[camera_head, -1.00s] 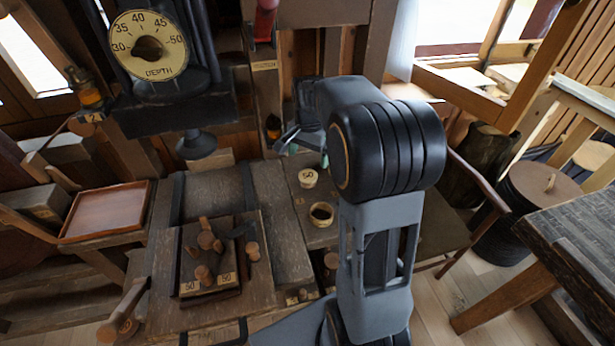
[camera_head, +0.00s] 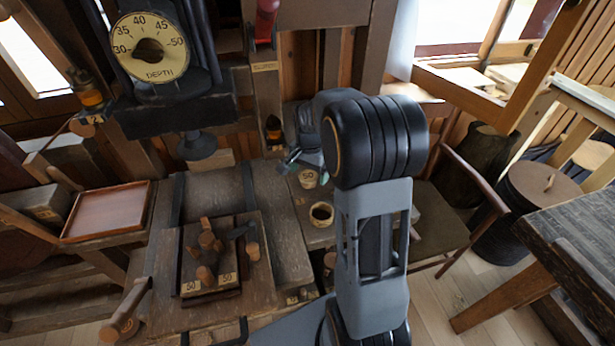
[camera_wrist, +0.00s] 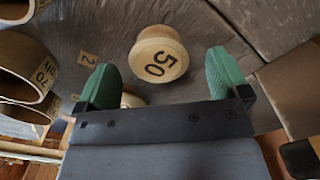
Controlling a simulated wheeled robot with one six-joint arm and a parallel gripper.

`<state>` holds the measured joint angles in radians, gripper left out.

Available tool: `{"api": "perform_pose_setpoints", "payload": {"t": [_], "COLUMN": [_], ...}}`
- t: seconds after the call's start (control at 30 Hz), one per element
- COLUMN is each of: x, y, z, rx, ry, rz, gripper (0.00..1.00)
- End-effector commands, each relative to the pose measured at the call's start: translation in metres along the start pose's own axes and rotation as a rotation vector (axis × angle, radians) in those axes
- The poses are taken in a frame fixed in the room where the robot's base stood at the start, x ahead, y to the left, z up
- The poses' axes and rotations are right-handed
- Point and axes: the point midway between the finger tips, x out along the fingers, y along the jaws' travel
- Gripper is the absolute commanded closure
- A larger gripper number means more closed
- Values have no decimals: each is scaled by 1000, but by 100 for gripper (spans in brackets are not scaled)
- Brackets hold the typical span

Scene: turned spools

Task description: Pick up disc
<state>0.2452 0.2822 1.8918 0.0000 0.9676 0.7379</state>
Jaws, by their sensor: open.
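A pale round wooden disc (camera_wrist: 158,55) marked "50" stands on the dark bench in the wrist view, just beyond and between my fingertips. In the head view the same disc (camera_head: 308,178) is on the bench beside my gripper (camera_head: 291,160). In the wrist view my gripper (camera_wrist: 170,75) has two green fingers spread wide with nothing between them. The disc does not appear to touch either finger. A small part of another pale round piece (camera_wrist: 131,100) shows near the left finger, mostly hidden by my gripper.
A round open cup (camera_head: 321,214) stands in front of the disc. A wooden block with pegs (camera_head: 208,258), a reddish tray (camera_head: 105,212) and a depth dial (camera_head: 149,46) are to the left.

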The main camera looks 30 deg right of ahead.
Motion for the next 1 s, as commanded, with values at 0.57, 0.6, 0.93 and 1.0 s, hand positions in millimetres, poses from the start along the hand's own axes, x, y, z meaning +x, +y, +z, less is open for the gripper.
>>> {"api": "perform_pose_setpoints", "payload": {"t": [0.57, 0.6, 0.93, 1.0], "x": [5, 5, 5, 5], "y": [0, 0, 0, 0], "z": [0, 0, 0, 0], "rx": [0, 0, 0, 0], "ry": [0, 0, 0, 0], "rz": [0, 0, 0, 0], "gripper": [6, 6, 18, 24]}}
